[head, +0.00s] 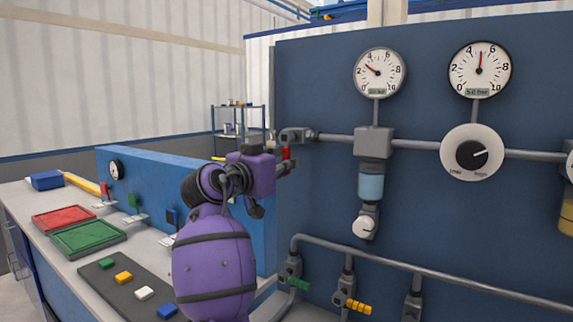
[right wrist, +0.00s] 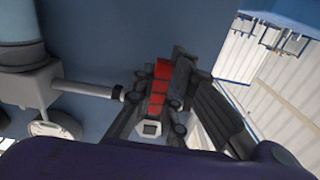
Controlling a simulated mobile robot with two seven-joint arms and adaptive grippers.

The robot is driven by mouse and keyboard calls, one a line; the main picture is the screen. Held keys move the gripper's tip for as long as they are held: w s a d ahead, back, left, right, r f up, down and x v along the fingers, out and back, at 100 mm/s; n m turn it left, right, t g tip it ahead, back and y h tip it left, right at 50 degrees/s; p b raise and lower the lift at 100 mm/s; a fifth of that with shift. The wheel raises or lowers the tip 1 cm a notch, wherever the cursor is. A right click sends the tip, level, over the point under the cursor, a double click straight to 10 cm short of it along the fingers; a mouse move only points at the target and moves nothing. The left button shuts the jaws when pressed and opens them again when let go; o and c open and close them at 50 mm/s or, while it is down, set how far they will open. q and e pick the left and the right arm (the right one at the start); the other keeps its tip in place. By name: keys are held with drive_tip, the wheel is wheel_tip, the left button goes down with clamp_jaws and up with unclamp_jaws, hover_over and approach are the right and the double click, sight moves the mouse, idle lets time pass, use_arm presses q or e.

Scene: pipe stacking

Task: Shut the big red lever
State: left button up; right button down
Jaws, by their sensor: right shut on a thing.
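The big red lever (head: 286,153) is on the valve body (head: 297,135) at the left end of the upper grey pipe on the blue panel. Only a short red part shows in the head view, hanging below the valve. My right gripper (head: 283,168) is at the lever, on the purple arm. In the right wrist view, the red lever (right wrist: 158,88) lies between the dark fingers, which are shut on it. The arm and fingers hide part of the lever. My left gripper is not in view.
Two round gauges (head: 379,73) and a white dial (head: 472,153) are on the panel to the right. A lower pipe (head: 400,263) carries small green and yellow handles. The left bench holds a red tray (head: 64,218), a green tray (head: 88,238) and coloured blocks.

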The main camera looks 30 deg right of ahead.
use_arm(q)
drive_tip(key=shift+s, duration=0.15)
use_arm(e)
drive_tip(key=c, duration=1.7)
unclamp_jaws()
drive_tip(key=shift+c, duration=0.2)
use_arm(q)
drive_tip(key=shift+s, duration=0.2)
use_arm(e)
drive_tip(key=shift+a, duration=0.25)
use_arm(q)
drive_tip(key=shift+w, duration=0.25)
use_arm(e)
drive_tip(key=v, duration=1.1)
drive_tip(key=shift+s+a, duration=0.2)
